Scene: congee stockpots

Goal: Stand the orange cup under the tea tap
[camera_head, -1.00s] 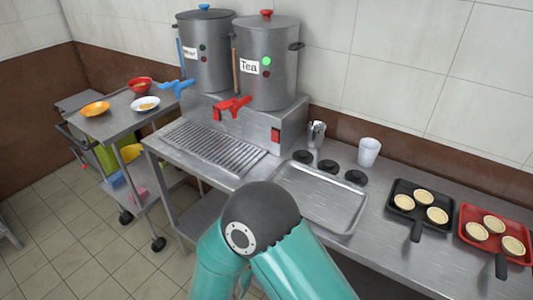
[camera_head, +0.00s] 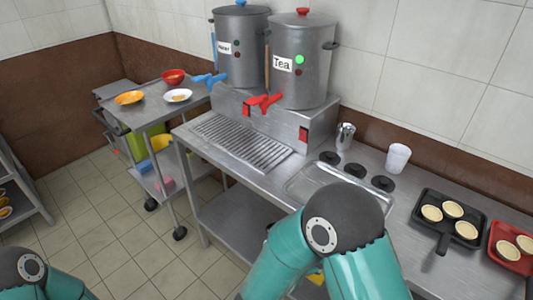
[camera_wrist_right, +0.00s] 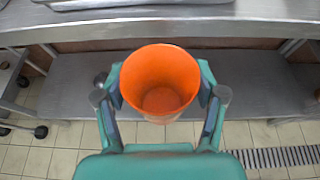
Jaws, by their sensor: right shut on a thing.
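The orange cup (camera_wrist_right: 160,84) is in the right wrist view, its open mouth toward the camera and its inside empty. My right gripper (camera_wrist_right: 161,92) is shut on it, one finger on each side. Behind them are the counter's front edge and lower shelf. In the head view my right arm hides the gripper and most of the cup. The tea pot (camera_head: 302,60), labelled Tea, stands at the back with a red tap (camera_head: 265,102) over the slotted drip tray (camera_head: 240,142). Nothing stands under the tap. My left arm shows at the lower left, its gripper out of view.
The Water pot (camera_head: 240,45) with a blue tap stands left of the tea pot. A metal tray (camera_head: 312,185), black lids (camera_head: 356,168), a steel jug (camera_head: 345,136) and a white cup (camera_head: 398,157) are on the counter. A cart (camera_head: 150,115) with bowls stands left. The drip tray is clear.

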